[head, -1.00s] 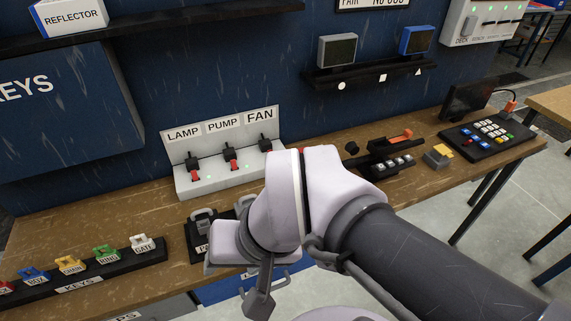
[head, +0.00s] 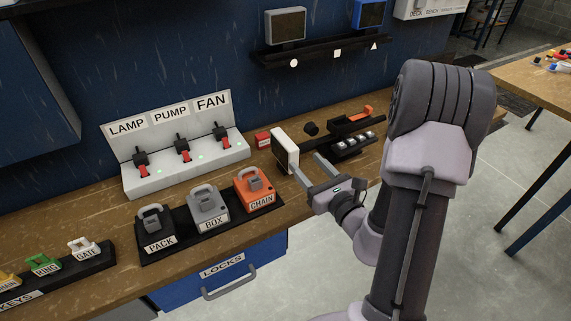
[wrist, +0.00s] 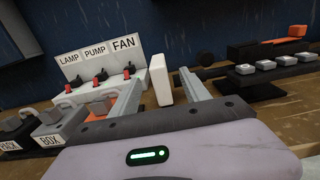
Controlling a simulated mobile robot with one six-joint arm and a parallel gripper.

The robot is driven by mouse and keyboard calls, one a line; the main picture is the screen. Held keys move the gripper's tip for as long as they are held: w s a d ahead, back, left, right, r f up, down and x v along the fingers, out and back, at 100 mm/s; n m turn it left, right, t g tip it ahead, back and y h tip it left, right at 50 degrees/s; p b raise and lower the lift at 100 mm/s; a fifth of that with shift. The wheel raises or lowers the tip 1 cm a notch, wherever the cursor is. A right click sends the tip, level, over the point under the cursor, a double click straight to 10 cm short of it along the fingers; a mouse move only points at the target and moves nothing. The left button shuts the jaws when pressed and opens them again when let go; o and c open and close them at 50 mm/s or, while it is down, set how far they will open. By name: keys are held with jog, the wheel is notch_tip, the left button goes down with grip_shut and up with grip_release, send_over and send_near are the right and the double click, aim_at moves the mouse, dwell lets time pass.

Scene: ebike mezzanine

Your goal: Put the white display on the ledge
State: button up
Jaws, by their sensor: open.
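The white display (head: 287,148), a slim upright slab, stands on the bench to the right of the switch panel. It also shows edge-on in the wrist view (wrist: 160,80), lined up between my two fingers. My gripper (head: 307,165) is open and reaches low over the bench towards the display; the wrist view shows its fingertips (wrist: 160,74) on either side. I cannot tell how deep the display sits between them. The dark ledge (head: 320,54) is on the blue wall above, marked with a white circle, square and triangle. A grey-framed display (head: 286,26) and a blue-framed display (head: 370,13) stand on it.
The LAMP, PUMP and FAN switch panel (head: 185,160) and a lock tray (head: 178,243) are on the left. A small red block (head: 263,140) is just behind the display. A black rack with grey buttons (head: 350,145) is close on the right.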

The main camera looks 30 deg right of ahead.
aim_at(296, 152)
jog(key=w, duration=0.6)
jog(key=shift+w+a+r, duration=0.1)
jog(key=shift+w+a, duration=0.05)
jog(key=shift+w, duration=0.15)
jog(key=w, duration=0.3)
jog(key=w+b, duration=0.1)
jog(key=w, duration=0.1)
jog(key=shift+w+a, duration=0.25)
grip_shut()
